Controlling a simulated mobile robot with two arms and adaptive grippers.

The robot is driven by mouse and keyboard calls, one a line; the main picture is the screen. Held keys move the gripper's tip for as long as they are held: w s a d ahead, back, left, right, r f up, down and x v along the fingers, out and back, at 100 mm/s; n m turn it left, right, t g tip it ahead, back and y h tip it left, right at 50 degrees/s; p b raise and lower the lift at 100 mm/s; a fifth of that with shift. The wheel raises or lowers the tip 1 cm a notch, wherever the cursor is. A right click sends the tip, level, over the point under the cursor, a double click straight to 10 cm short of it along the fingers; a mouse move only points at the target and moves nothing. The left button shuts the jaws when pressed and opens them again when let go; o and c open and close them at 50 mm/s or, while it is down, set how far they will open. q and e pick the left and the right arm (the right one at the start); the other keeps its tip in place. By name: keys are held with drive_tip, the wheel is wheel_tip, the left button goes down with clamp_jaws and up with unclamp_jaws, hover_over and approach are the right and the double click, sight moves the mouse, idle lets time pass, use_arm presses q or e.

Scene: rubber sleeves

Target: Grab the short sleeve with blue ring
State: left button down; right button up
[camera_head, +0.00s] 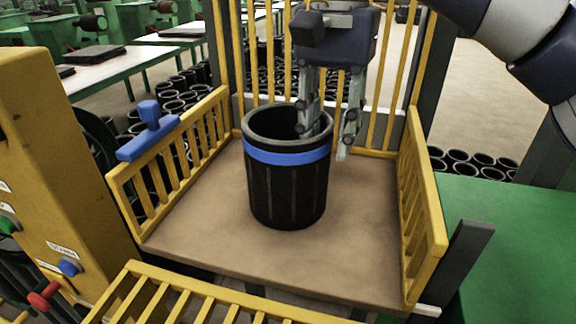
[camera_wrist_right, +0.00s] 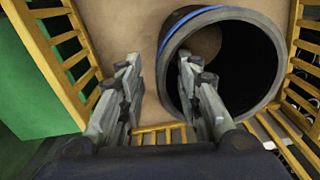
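The short black sleeve with a blue ring (camera_head: 287,185) stands upright on the brown platform (camera_head: 215,245) in the head view. Its open top faces up, and the blue ring runs just below the rim. My right gripper (camera_head: 327,140) is at the sleeve's far right rim, fingers pointing down. One finger is inside the sleeve's opening and the other is outside, with the wall between them. In the right wrist view the sleeve (camera_wrist_right: 240,60) also shows, and the fingers (camera_wrist_right: 158,85) are spread apart. Contact with the wall cannot be made out. My left gripper is not in view.
Yellow railings (camera_head: 425,215) enclose the platform on its sides, back and front. A blue T-shaped handle (camera_head: 150,130) sits at the left railing. A yellow control box (camera_head: 50,150) with buttons stands at left. A green surface (camera_head: 515,240) lies at right. Several black sleeves stand on the floor behind.

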sight(325, 158)
drive_tip(key=shift+w+f, duration=0.1)
drive_tip(key=shift+f, duration=0.15)
wheel_tip(325, 158, down, 4)
drive_tip(key=shift+f+p, duration=0.1)
drive_tip(key=shift+p, duration=0.9)
drive_tip(key=shift+f, duration=0.25)
drive_tip(key=shift+a+r, duration=0.1)
clamp_jaws()
